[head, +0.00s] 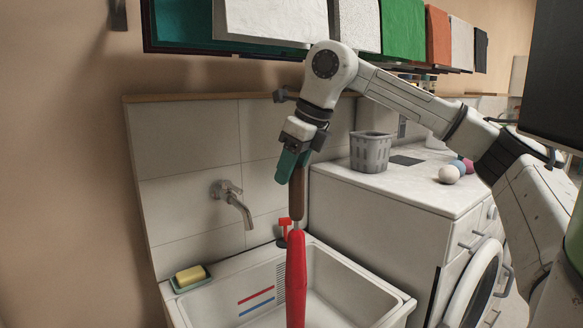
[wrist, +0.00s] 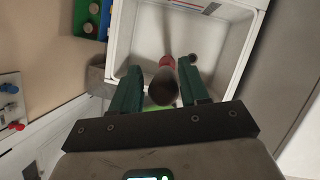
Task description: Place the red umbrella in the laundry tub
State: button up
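The red umbrella (head: 296,270) hangs upright over the laundry tub, its brown handle up and its red canopy down. My gripper (head: 292,165) is shut on the top of the brown handle. In the wrist view, the green fingers of my gripper (wrist: 160,88) stand on both sides of the handle's end (wrist: 163,88). The white laundry tub (head: 392,307) is below, and it also shows in the wrist view (wrist: 237,50). The lower end of the umbrella is cut off in the head view, so I cannot tell whether it touches the tub.
A tap (head: 233,200) juts from the tiled wall above the tub. A yellow soap (head: 190,275) in a green dish sits on the tub's left rim. A washing machine (head: 400,215) stands right of the tub, with a grey basket (head: 371,152) and several balls on top. Folded cloths hang above.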

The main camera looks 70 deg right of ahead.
jog(key=shift+o, duration=1.4)
jog(key=shift+r, duration=0.1)
jog(key=shift+r+p, duration=0.25)
jog(key=shift+p, duration=0.05)
jog(key=v, duration=0.8)
